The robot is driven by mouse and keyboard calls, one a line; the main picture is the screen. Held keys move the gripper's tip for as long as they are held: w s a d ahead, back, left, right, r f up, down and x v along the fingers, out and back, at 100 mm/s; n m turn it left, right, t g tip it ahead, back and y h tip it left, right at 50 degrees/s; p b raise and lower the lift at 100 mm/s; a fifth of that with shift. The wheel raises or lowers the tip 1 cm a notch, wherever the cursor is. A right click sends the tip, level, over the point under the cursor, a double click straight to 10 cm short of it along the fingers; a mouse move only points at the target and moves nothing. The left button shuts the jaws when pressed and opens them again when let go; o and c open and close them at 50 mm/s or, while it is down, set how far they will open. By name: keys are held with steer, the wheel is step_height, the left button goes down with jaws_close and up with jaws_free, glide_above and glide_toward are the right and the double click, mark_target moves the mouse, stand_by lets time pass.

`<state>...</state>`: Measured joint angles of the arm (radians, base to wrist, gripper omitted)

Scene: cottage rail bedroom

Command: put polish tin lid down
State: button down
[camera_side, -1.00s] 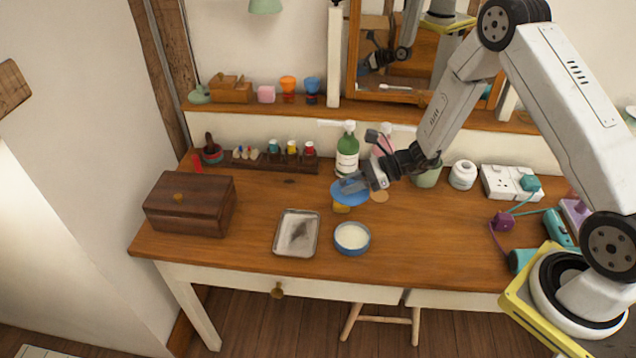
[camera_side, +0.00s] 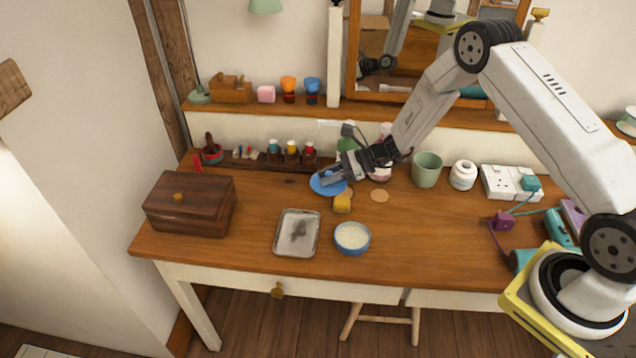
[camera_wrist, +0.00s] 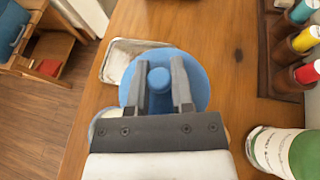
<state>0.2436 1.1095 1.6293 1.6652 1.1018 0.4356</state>
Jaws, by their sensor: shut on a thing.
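The polish tin lid is a round blue disc (camera_side: 326,185) with a knob in its middle. My gripper (camera_side: 330,178) is shut on the knob, which shows between the two fingers in the wrist view (camera_wrist: 159,80). The lid is over the back middle of the table; I cannot tell whether it touches the wood. The open blue polish tin (camera_side: 352,240) with pale contents stands nearer the front edge, apart from the lid. In the wrist view the lid and gripper hide most of the tin.
A metal tray (camera_side: 297,233) lies left of the tin. A green bottle (camera_side: 347,148) stands close behind my gripper. A wooden box (camera_side: 190,204) is at the left. Bare wood (camera_side: 258,200) lies left of the lid.

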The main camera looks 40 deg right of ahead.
glide_above(305, 196)
steer(key=s, duration=0.3)
steer(key=f, duration=0.5)
steer(key=shift+w, duration=0.2)
steer(key=shift+w+f, duration=1)
steer(key=shift+f, duration=0.05)
steer(key=shift+w+f, duration=0.1)
steer(key=shift+f, duration=0.05)
steer(key=shift+w+f, duration=0.1)
steer(key=shift+f, duration=0.1)
steer(key=shift+w+f, duration=0.1)
steer(key=shift+f, duration=1.45)
steer(key=shift+f, duration=0.15)
steer(key=c, duration=0.5)
jaws_free()
steer(key=shift+r, duration=0.2)
